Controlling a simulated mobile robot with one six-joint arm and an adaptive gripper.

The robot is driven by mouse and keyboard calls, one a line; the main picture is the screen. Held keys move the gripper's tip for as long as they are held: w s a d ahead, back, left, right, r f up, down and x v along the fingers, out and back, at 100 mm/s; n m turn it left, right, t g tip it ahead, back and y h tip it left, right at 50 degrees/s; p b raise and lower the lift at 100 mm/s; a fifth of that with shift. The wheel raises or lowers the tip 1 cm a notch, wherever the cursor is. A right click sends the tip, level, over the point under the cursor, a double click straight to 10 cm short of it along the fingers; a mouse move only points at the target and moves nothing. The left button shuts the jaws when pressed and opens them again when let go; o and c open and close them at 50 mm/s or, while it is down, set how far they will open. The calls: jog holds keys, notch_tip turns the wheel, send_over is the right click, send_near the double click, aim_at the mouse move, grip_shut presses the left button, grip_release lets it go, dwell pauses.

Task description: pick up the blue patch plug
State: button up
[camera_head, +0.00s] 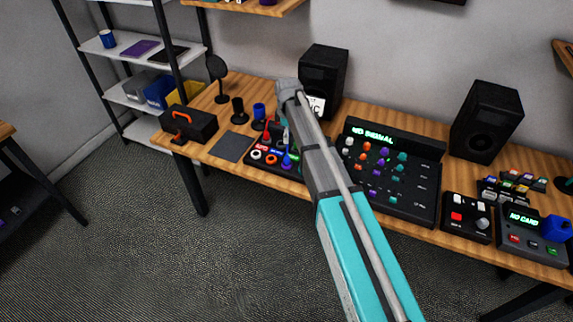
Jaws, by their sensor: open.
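The blue patch plug (287,160) stands upright on the right part of a dark patch panel (250,165) with coloured labels and ring sockets. A red plug (267,131) stands behind the panel's middle. My arm reaches in from the lower right, and its grey far end is above and behind the panel, apart from the blue plug in the picture. My gripper's fingers cannot be made out; the arm hides that area. The arm passes just right of the blue plug and covers the panel's right end.
A mixer (385,180) lies right of my arm. Speakers (323,75) (487,120) stand at the back. Small consoles (466,218) fill the right end of the wooden desk (360,115).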

aim_at(287, 157)
jog(key=shift+f+b, duration=3.5)
jog(key=shift+f, duration=0.35)
jog(key=shift+w+a+f+b, duration=0.1)
jog(key=shift+f+b, duration=1.2)
jog(key=shift+b, duration=0.05)
jog(key=shift+w+f+b, duration=0.1)
jog(key=shift+f+b, duration=1.2)
jog(key=shift+b, duration=0.05)
grip_shut()
